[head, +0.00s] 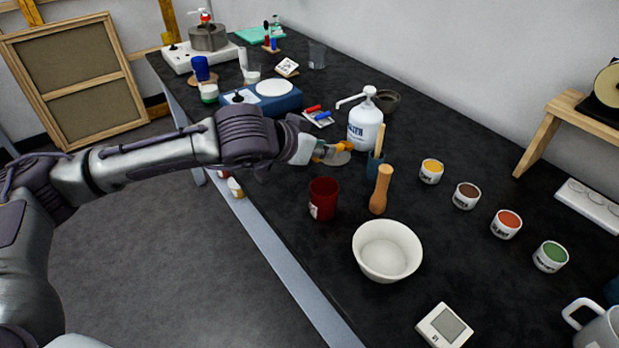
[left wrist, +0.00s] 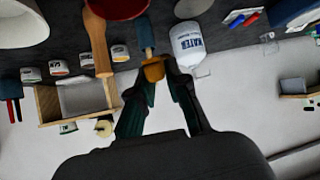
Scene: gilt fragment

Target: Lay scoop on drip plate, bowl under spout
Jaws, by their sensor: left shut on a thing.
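My left gripper (head: 325,150) is shut on the orange scoop (head: 345,146), just left of the water bottle (head: 366,128). In the left wrist view the fingertips (left wrist: 158,75) close around the scoop's orange part (left wrist: 153,72); the rest of the scoop is hard to make out. A grey round surface (head: 337,158), seemingly the drip plate, shows below the fingers and is partly covered; I cannot tell whether the scoop touches it. The bottle's white spout (head: 350,100) points left. The white bowl (head: 387,251) sits empty near the front, away from the spout. My right gripper is not in view.
A teal cup (head: 378,166) with a wooden stick, a wooden pestle (head: 381,190) and a dark red cup (head: 323,198) stand close to the gripper. Several paint pots (head: 466,196) line the right. A blue scale (head: 275,102) lies behind.

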